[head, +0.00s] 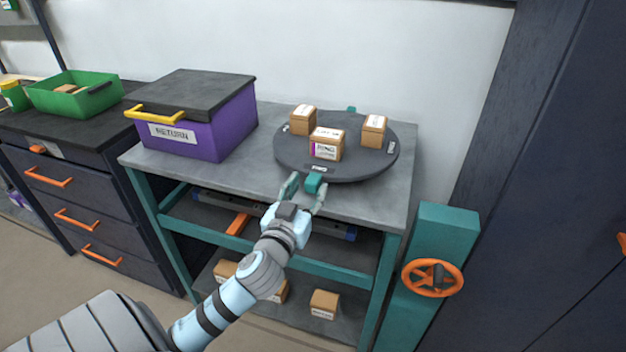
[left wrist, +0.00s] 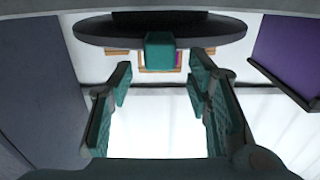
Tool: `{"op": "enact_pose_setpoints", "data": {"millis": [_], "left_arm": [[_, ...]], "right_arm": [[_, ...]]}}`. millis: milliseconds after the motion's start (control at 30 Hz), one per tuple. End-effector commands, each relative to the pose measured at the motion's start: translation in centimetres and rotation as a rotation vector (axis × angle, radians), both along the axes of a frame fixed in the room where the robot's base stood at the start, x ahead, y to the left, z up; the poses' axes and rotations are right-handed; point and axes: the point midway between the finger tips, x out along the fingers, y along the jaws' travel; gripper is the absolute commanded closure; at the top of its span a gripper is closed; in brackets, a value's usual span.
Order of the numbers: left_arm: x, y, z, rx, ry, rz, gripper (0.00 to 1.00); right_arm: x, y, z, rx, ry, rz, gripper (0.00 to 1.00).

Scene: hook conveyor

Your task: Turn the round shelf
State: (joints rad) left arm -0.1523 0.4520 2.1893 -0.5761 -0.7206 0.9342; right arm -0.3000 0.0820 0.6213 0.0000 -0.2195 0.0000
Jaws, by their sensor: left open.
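The round shelf (head: 342,166) is a dark grey disc on the grey table, with three cardboard boxes on it. The front box (head: 326,146) has a purple-edged label. A teal knob (head: 314,182) sticks out of the shelf's near rim, and another teal knob (head: 351,110) shows at the far rim. My left gripper (head: 305,190) is open at the near rim, its fingers on either side of the near knob in the head view. In the left wrist view the disc's edge (left wrist: 205,37) and the knob (left wrist: 160,52) lie just ahead, between the open fingers. Contact cannot be told.
A purple lidded box (head: 225,125) with a yellow handle stands left of the shelf. A green bin (head: 70,98) sits on the left cabinet. A teal post (head: 440,235) with an orange handwheel (head: 432,278) stands at the right. Boxes lie on the lower shelf.

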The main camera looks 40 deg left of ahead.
Motion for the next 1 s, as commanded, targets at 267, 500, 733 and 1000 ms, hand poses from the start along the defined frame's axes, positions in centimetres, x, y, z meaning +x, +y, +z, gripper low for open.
{"op": "enact_pose_setpoints", "data": {"millis": [267, 500, 733, 1000], "left_arm": [[3.5, 1.2, 0.0, -0.001, 0.0, -0.001, 0.55], [3.8, 1.3, -0.1, 0.0, 0.001, -0.002, 0.55], [3.8, 1.3, -0.1, 0.0, 0.001, -0.002, 0.84], [3.8, 1.2, -0.1, 0.0, 0.0, -0.002, 1.0]], "right_arm": [[0.0, 0.0, -0.2, 0.0, 0.001, 0.0, 0.6], [-0.1, 0.0, -0.2, 0.0, 0.002, 0.0, 0.6], [-0.1, 0.2, -0.2, 0.003, 0.002, -0.001, 0.6], [-0.1, 0.3, -0.2, 0.004, 0.002, -0.001, 0.6]]}}
